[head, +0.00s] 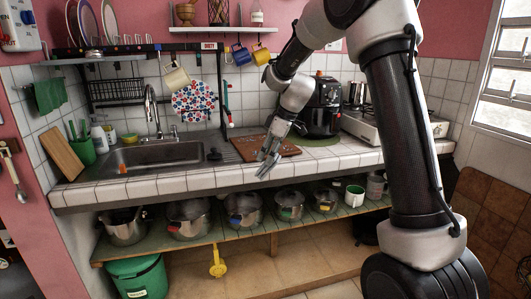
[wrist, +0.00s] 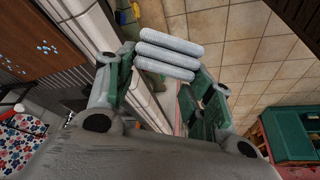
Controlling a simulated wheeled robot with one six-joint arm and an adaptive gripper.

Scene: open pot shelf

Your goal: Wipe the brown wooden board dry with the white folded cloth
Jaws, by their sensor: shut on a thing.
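The brown wooden board (head: 287,148) lies on the tiled counter between the sink and the black air fryer. In the wrist view, the board (wrist: 30,38) is at the upper left, with several small pale blue-white drops on its surface. My gripper (wrist: 160,66) is shut on the white folded cloth (wrist: 168,50), a stack of rounded white layers across the fingertips. The cloth appears apart from the board, to its right in the wrist view and out past the counter edge. In the head view, my gripper (head: 268,153) hangs near the counter's front edge; the cloth is hard to make out there.
The air fryer (head: 321,107) stands close behind the board, with a stove (head: 398,126) to its right. The sink (head: 155,154) is to the left. Several pots stand on the lower shelf (head: 150,247). Mugs and a patterned potholder (head: 193,102) hang above the counter.

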